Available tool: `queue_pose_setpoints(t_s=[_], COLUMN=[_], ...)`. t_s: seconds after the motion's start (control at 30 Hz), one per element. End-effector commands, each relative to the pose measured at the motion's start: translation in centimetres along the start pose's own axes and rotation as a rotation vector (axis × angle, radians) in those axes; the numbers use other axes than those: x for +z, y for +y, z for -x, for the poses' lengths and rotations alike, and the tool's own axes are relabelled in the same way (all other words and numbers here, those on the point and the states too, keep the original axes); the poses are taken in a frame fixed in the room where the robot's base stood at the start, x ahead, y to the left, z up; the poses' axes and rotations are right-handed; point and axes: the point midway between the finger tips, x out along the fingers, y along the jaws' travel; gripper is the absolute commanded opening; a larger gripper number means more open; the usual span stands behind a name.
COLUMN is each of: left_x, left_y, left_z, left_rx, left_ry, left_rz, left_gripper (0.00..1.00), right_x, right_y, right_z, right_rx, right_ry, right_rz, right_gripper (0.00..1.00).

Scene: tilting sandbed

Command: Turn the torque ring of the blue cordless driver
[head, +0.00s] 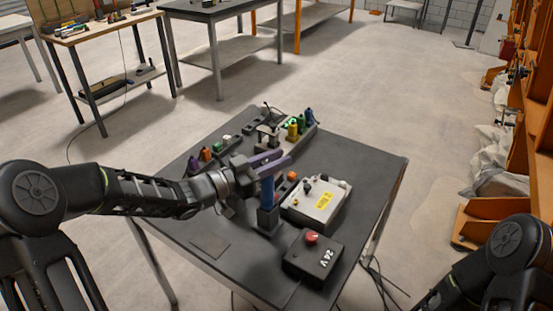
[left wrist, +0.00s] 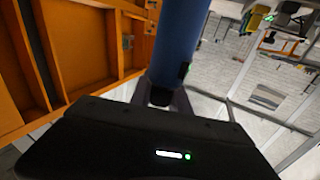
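The blue cordless driver (head: 267,189) stands upright in a dark block (head: 268,219) on the dark table. My left gripper (head: 284,158), with purple fingers, is at the driver's upper end. The fingers show a gap between them, but whether they press on the driver is unclear. In the left wrist view a large blue cylinder (left wrist: 180,42), apparently the driver, rises right in front of the gripper. The torque ring cannot be made out; the gripper hides the driver's top. My right gripper is out of view; only part of my right arm shows at the lower right.
Several coloured bottles (head: 297,127) and small items stand at the table's back. The table's (head: 362,160) right side is clear.

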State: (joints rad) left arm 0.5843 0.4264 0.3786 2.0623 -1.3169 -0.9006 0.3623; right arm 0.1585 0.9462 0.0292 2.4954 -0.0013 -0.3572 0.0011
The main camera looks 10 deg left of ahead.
Motion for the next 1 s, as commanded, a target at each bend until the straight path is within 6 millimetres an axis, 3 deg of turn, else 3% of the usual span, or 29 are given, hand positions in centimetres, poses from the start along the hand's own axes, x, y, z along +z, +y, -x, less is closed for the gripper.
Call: queue_pose_setpoints(t_s=[0.27,0.7,1.0], left_x=[0.0,0.1,0.5], left_y=[0.0,0.0,-0.2], left_z=[0.0,0.0,0.0], left_rx=[0.000,-0.012,-0.112], left_ry=[0.000,0.000,0.001], left_rz=[0.000,0.001,-0.003], left_gripper=[0.00,0.00,0.00], right_x=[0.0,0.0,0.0], right_y=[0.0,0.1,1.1], right_z=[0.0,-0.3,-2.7], right_rx=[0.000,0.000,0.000], right_ry=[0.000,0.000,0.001], right_rz=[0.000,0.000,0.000], right_gripper=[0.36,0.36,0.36])
